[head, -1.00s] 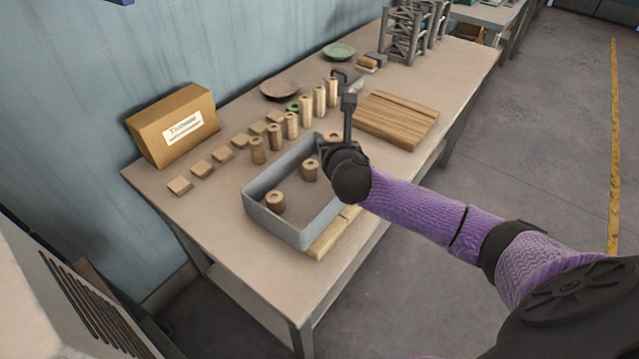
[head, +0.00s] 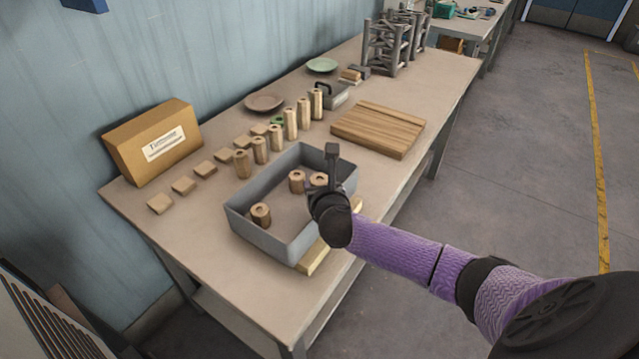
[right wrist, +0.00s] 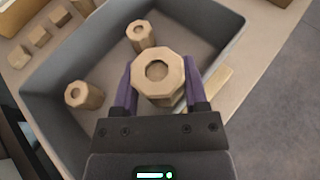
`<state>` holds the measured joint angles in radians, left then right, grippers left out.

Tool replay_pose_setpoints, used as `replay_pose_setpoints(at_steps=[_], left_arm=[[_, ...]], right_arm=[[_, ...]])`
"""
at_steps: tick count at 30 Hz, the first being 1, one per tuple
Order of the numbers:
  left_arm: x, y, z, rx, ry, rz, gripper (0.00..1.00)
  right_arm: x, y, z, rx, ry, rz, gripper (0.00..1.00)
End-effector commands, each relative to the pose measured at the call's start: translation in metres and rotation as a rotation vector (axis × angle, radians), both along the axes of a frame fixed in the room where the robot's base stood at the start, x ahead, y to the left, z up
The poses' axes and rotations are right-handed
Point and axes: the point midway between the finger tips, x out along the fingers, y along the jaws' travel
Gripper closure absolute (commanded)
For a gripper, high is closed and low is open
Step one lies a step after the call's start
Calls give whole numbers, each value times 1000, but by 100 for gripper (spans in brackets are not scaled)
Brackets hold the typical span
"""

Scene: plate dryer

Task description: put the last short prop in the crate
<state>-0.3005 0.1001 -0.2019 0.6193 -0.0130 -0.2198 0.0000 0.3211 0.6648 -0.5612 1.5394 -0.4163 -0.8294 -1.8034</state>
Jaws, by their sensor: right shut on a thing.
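The grey crate (head: 285,245) stands near the front edge of the table. Two short wooden props stand in it, one (head: 261,215) toward its near left and one (head: 297,181) toward the back. My right gripper (head: 318,186) is over the right part of the crate, shut on a third short prop (head: 318,179). In the right wrist view this prop (right wrist: 158,78) is upright between the fingers, its holed top facing the camera. It looks larger than the two standing props (right wrist: 84,95) (right wrist: 141,36). Its gap above the crate floor cannot be told. My left gripper is not in view.
Taller props (head: 290,123) stand in a row behind the crate, beside several flat blocks (head: 183,187). A cardboard box (head: 155,140), a brown plate (head: 265,102) and a wooden board (head: 378,128) are on the table. A light wood strip (head: 315,258) lies along the crate's front right side.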

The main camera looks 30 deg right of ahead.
Motion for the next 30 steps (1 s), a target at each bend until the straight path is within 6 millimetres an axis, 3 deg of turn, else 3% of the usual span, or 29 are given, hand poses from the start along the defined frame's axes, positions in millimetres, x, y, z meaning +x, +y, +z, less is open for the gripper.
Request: replay_pose_setpoints(at_steps=[3,4,8,16,20,30], left_arm=[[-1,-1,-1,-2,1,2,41],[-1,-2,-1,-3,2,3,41],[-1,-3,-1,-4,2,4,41],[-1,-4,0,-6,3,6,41],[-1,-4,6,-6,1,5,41],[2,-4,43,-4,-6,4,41]], right_arm=[[0,0,-1,0,-1,0,100],[0,0,-1,0,0,0,37],[0,0,-1,0,0,1,10],[0,0,-1,1,0,1,8],[0,1,12,2,-3,1,8],[-78,33,50,2,1,4,8]])
